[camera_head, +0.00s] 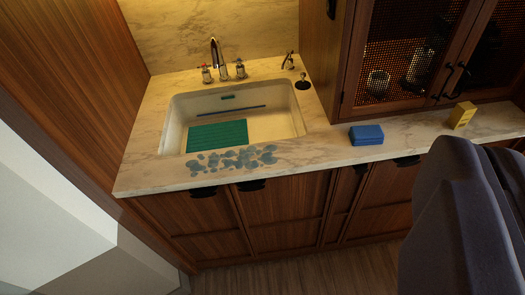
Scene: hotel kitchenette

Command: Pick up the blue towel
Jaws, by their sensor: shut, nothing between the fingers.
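The blue towel (366,135) is a small folded stack. It lies flat on the marble counter (325,150), right of the sink and close to the counter's front edge. Nothing covers it. A large dark part of my own arm fills the lower right of the view, right of the towel and nearer to the camera. No gripper fingers can be made out, and nothing touches the towel.
A sink (270,135) with a green mat (217,136) lies left of the towel. Grey-blue wet spots (235,158) mark the counter in front of it. A yellow box-like item (462,115) stands right of the towel. A mesh-door cabinet (410,50) stands behind.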

